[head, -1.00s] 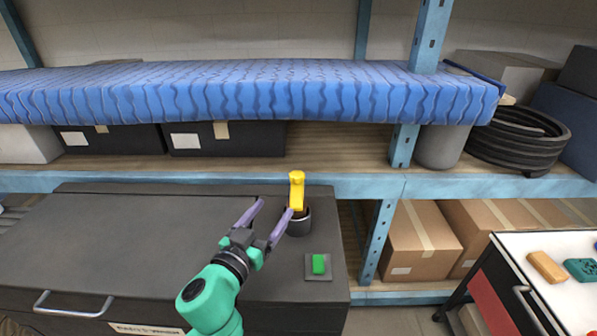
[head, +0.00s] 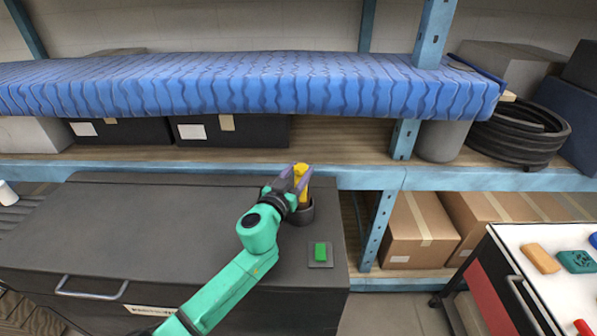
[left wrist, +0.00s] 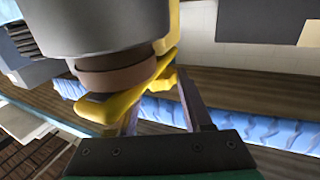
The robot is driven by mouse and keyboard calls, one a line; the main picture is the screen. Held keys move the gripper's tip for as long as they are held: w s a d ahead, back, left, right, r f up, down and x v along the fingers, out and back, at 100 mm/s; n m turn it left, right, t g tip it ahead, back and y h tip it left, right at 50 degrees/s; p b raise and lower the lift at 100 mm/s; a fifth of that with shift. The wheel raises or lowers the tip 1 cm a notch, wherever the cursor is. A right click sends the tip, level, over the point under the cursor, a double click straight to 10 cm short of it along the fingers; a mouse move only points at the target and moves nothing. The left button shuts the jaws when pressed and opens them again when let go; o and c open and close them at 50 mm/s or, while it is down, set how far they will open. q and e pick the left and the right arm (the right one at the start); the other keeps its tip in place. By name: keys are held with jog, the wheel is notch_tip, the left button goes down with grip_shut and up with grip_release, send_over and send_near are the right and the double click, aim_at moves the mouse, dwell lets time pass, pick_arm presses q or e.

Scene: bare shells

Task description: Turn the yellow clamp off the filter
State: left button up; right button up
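The yellow clamp (head: 301,171) stands upright on the dark round filter (head: 300,214), which sits on top of a dark grey cabinet. My left gripper (head: 295,180) reaches in from the left, its two purple fingers on either side of the clamp. In the left wrist view the clamp (left wrist: 115,104) shows as a yellow lever beside a brown ring under a large grey cylinder. The fingers (left wrist: 160,105) stand apart there, and the lever covers part of the left one. Contact between fingers and clamp is unclear. My right gripper is in neither view.
A green switch (head: 320,252) sits on the cabinet (head: 150,225) right of the filter. A shelf with a blue wavy pad (head: 250,85) stands behind. Cardboard boxes (head: 420,232) lie at right, beside a white-topped cart (head: 560,285) with colored objects.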

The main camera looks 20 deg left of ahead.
pick_arm(q)
grip_shut()
dwell(1.1)
